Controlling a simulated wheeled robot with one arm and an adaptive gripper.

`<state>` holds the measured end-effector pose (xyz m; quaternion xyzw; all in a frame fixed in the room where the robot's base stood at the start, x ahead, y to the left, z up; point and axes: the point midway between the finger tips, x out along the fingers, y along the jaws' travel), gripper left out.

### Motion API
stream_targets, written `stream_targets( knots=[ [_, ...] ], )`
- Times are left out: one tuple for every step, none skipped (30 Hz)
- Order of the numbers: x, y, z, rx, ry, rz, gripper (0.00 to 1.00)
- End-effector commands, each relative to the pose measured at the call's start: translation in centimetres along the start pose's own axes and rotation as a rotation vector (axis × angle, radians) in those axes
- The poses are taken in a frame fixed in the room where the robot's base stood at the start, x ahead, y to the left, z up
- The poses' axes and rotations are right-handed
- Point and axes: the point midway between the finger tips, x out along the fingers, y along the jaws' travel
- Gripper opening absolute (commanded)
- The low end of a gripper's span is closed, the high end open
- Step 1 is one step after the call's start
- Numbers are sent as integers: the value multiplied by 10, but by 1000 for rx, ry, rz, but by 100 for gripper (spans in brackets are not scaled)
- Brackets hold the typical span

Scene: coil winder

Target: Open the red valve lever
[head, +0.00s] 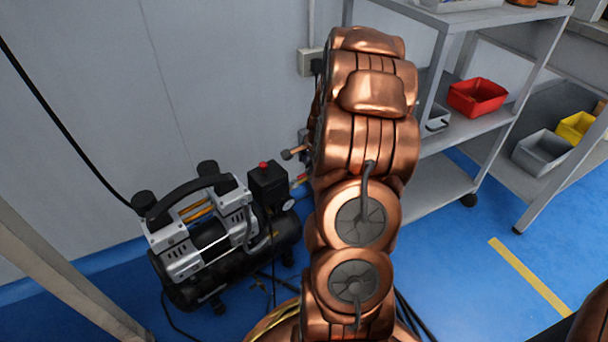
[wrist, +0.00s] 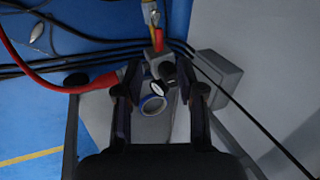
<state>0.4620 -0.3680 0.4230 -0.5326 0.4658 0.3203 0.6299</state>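In the wrist view, my gripper (wrist: 160,92) is open, its two dark fingers spread. I cannot tell whether the fingers touch anything. A small red piece (wrist: 158,39) with yellow above it stands just beyond the fingertips; it may be the red valve lever. A red hose (wrist: 50,84) with a thicker end comes in from the left. In the head view my copper arm hides my gripper; a brass fitting (head: 293,152) shows at its left edge.
A black and silver compressor (head: 215,235) with a red knob (head: 264,165) stands on the blue floor left of my arm. A grey wall is behind. At right, a metal shelf (head: 455,130) holds a red bin (head: 477,97). Black cables (wrist: 90,60) cross beyond my gripper.

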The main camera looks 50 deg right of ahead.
Motion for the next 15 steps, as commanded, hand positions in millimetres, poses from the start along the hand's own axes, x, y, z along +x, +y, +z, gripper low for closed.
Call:
stream_targets(
  knots=[
    [10,2,0,0,-1,2,39],
    [14,2,1,-1,-1,2,39],
    [21,2,1,-1,-2,3,39],
    [25,2,1,-1,-2,3,39],
    [30,2,1,-2,-2,3,39],
    [36,2,1,-2,-2,3,39],
    [40,2,1,-2,-2,2,39],
    [44,2,1,-2,-2,2,39],
    [49,2,1,-2,-2,2,39],
    [53,2,1,-2,-2,2,39],
    [56,2,1,-2,-3,2,39],
    [59,2,1,-2,-3,3,39],
    [60,2,1,-1,-3,3,39],
    [62,2,1,-1,-3,3,39],
    [63,2,2,-1,-3,3,39]
  ],
)
